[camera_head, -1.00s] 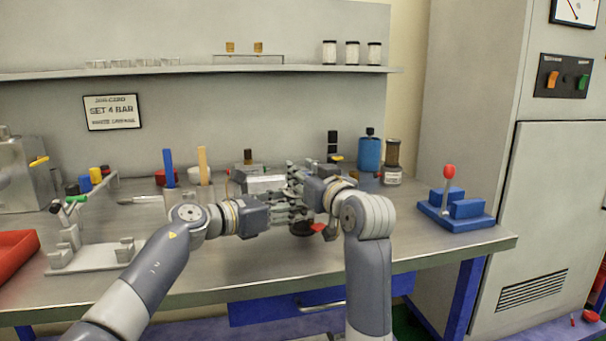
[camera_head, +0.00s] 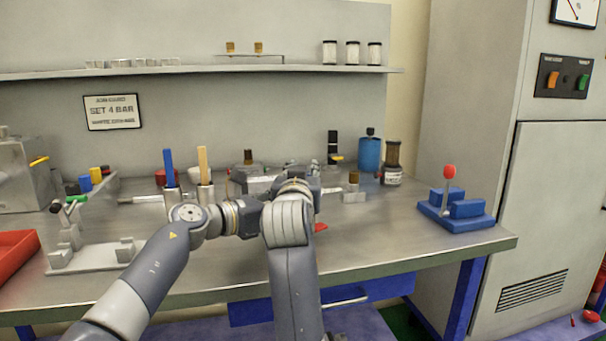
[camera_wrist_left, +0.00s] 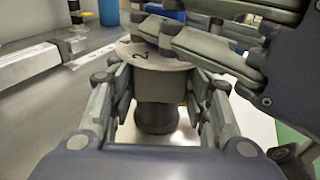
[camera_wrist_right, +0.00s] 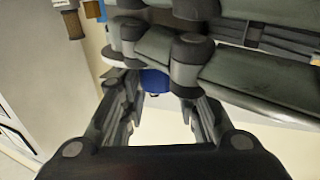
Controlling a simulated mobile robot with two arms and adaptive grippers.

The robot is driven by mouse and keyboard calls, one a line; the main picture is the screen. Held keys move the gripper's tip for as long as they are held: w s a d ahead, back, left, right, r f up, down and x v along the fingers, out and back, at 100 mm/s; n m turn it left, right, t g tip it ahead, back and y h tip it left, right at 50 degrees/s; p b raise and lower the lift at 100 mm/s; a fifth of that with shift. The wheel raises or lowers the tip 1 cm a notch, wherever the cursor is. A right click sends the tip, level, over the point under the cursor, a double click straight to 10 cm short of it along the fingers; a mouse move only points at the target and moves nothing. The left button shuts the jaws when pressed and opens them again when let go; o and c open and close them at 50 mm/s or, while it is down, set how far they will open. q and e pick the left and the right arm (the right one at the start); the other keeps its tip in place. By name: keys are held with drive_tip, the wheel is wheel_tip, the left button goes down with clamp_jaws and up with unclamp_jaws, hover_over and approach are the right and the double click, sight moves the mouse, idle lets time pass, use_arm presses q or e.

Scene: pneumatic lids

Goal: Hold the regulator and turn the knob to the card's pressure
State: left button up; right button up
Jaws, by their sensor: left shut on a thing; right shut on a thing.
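The card (camera_head: 112,112) on the back wall reads "SET 4 BAR". In the left wrist view, the regulator (camera_wrist_left: 158,82) is a grey cylinder with a dark lower part and a light round plate marked "2". My left gripper (camera_wrist_left: 160,92) has a finger on each side of it and is shut on it, held above the bench. My right gripper (camera_wrist_right: 162,88) reaches in over its top; its fingers also cross the upper left wrist view. It is shut on the knob, which those fingers mostly hide. In the head view my right wrist covers the regulator.
A blue fixture with a red-tipped lever (camera_head: 449,172) stands at the bench's right. A blue bottle (camera_head: 369,152) and a dark-topped jar (camera_head: 393,165) stand behind. A metal stand (camera_head: 85,256) and red tray (camera_head: 14,250) are at left. The bench front right is clear.

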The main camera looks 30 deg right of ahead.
drive_tip(key=shift+f, duration=0.15)
drive_tip(key=o, duration=1.1)
drive_tip(key=shift+r, duration=0.2)
wheel_tip(320, 180, up, 10)
drive_tip(key=shift+a+f, duration=0.1)
